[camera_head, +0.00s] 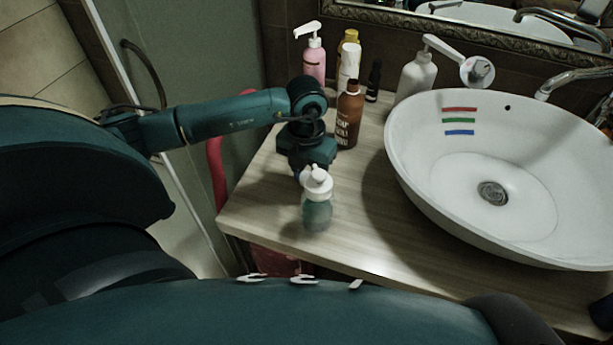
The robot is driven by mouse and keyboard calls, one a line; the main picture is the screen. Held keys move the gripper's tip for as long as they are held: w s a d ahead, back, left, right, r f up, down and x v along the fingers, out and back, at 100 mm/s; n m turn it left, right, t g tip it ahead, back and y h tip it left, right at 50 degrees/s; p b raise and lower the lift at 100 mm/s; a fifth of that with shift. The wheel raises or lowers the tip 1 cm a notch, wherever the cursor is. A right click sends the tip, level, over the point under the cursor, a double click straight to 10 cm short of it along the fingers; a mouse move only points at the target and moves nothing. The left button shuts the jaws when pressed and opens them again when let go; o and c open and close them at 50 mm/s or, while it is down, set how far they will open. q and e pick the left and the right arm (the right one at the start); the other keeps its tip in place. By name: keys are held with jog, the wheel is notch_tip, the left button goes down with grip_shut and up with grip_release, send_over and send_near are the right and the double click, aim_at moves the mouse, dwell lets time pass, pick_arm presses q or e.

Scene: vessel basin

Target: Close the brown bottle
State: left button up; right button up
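The brown bottle (349,121) stands upright on the wooden counter, left of the basin, with pale lettering on its front. Its narrow top is visible, but I cannot tell whether a cap sits on it. My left gripper (306,172) is just left of and in front of the brown bottle, pointing down toward the counter. Its fingertips are mostly hidden behind the white top of a teal see-through pump bottle (317,213), so I cannot tell whether they are open or hold anything. My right gripper is out of view.
The white basin (408,150) fills the right.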

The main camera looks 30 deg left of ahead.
pick_arm(q)
jog(key=c, duration=0.3)
notch_tip(320, 180, up, 10)
jog(key=shift+r+b, duration=0.1)
jog(key=shift+b, duration=0.5)
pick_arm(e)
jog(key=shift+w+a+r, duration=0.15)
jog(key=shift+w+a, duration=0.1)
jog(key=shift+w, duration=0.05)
